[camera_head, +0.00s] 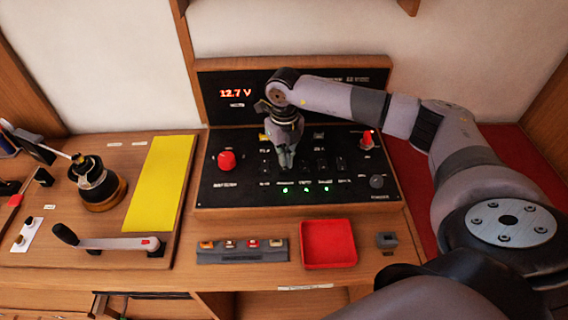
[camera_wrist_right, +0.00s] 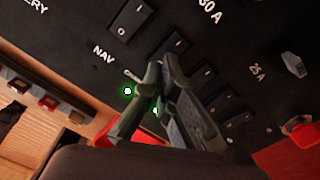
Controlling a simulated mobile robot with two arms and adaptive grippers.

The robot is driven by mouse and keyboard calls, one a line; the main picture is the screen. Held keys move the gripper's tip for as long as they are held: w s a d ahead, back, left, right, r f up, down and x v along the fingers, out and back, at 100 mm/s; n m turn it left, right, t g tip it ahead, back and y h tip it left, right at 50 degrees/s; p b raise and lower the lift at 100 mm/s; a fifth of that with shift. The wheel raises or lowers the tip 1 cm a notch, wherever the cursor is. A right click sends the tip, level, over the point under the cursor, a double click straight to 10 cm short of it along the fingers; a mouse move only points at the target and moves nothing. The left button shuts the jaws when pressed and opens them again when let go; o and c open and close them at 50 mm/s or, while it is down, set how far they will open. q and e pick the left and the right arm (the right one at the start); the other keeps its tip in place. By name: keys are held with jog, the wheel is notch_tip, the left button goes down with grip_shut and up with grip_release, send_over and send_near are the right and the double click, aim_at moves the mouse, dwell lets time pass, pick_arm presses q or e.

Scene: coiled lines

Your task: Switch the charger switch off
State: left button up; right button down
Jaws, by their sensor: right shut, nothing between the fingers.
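A row of black rocker switches (camera_head: 322,164) sits on the black panel (camera_head: 225,195); the row also shows in the wrist view (camera_wrist_right: 130,20). I cannot read which one is the charger switch. Green lights (camera_head: 305,190) glow below several switches. My right gripper (camera_head: 286,163) is shut and empty, pointing down at the panel. The fingers hide part of the row. My left gripper is not in view.
A red knob (camera_head: 227,160) is left on the panel and a red-topped switch (camera_head: 367,139) right. A lit display (camera_head: 235,93) reads 12.7 V. In front lie a red tray (camera_head: 328,262) and a grey strip (camera_head: 242,257). A crank handle (camera_head: 107,242) and yellow mat (camera_head: 157,190) are left.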

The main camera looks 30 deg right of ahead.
aim_at(284, 168)
jog(key=shift+s+f+b, duration=0.1)
jog(key=shift+f+b, duration=0.95)
jog(key=shift+f, duration=0.25)
dwell(0.6)
jog(key=shift+r, duration=0.2)
jog(key=shift+r+p, duration=0.55)
jog(key=shift+p, duration=0.05)
jog(key=shift+r+p, duration=1.65)
jog(key=shift+r, duration=1.2)
jog(key=shift+f, duration=0.1)
